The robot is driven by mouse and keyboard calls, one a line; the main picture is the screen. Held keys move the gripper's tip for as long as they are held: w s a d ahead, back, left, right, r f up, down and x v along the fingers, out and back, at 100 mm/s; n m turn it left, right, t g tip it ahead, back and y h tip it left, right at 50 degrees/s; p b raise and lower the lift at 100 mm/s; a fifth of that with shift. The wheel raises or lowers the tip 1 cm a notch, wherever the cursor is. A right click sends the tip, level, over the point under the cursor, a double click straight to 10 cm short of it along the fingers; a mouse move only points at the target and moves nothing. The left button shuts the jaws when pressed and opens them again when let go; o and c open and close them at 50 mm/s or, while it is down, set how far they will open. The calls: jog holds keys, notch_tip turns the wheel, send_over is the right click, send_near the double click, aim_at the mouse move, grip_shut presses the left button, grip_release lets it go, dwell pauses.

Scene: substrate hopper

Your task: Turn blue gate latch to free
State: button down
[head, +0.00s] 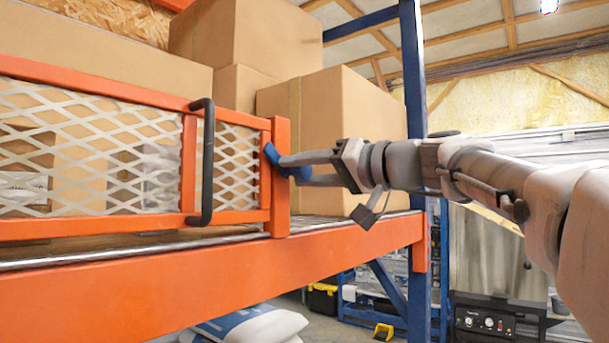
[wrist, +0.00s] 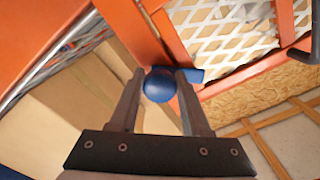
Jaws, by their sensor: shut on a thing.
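The blue gate latch (head: 272,155) sits at the right end post of the orange mesh gate (head: 279,200). In the wrist view its round blue knob (wrist: 158,86) lies between my two fingers, with a short blue bar reaching right behind the right finger. My gripper (head: 293,170) reaches in from the right and is shut on the latch; its fingers also show in the wrist view (wrist: 160,76). The fingers hide part of the latch in the head view. I cannot tell the latch's exact turn angle.
A black handle (head: 207,162) stands out from the gate, left of the latch. Cardboard boxes (head: 340,125) stand behind the gate on the shelf. An orange beam (head: 200,277) runs below, and a blue upright (head: 413,80) stands behind my arm.

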jog(key=m, duration=0.5)
jog(key=shift+r+m+p, duration=0.1)
jog(key=shift+m+p, duration=0.2)
jog(key=m+p, duration=0.1)
jog(key=m, duration=0.3)
jog(key=shift+m, duration=0.4)
jog(key=shift+c, duration=2)
grip_release()
jog(key=shift+s+d, duration=0.1)
jog(key=b+v, duration=0.3)
jog(key=v, duration=1.4)
jog(key=shift+s, duration=0.1)
